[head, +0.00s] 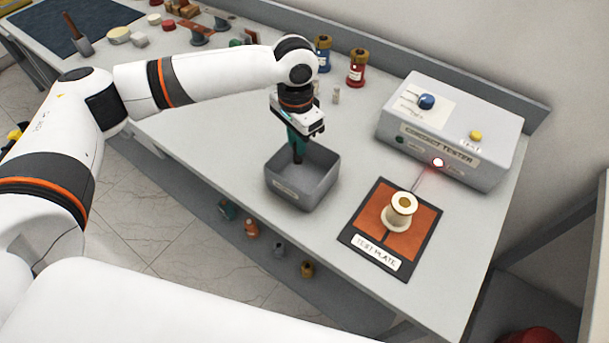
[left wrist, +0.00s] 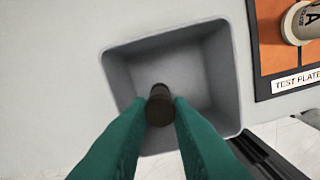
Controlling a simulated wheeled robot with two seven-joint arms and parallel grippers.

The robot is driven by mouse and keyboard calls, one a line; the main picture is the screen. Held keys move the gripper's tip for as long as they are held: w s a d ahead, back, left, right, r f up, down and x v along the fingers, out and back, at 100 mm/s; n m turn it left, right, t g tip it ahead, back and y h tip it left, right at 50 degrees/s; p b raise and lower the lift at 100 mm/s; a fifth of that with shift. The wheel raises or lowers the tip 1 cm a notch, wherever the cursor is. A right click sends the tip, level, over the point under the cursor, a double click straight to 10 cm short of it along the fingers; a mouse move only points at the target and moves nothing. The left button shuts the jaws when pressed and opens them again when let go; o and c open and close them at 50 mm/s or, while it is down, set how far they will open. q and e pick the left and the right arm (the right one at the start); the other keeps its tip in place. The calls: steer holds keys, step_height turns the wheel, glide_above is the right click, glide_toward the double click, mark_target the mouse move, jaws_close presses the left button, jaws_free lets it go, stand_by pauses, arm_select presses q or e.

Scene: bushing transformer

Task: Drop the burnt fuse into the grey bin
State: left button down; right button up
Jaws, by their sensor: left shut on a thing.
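The grey bin (head: 316,189) stands open on the bench, left of the test plate. My left gripper (head: 297,157) points down over the bin, with its fingertips at about the height of the opening. In the left wrist view the green fingers (left wrist: 163,112) are shut on a dark, round-ended piece, the burnt fuse (left wrist: 159,98), which is above the floor of the grey bin (left wrist: 205,60). The bin's visible floor looks empty. In the head view the fuse is hard to make out. My right gripper is not in view.
The orange test plate (head: 377,238) carries a cream spool-like part (head: 400,207). The bench's front edge runs close to the bin.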

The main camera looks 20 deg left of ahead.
arm_select(q)
steer(key=c, duration=1.4)
jaws_free()
steer(key=shift+o, duration=0.8)
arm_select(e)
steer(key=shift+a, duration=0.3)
arm_select(q)
step_height(320, 180, up, 12)
steer(key=b, duration=0.1)
steer(key=shift+b, duration=0.3)
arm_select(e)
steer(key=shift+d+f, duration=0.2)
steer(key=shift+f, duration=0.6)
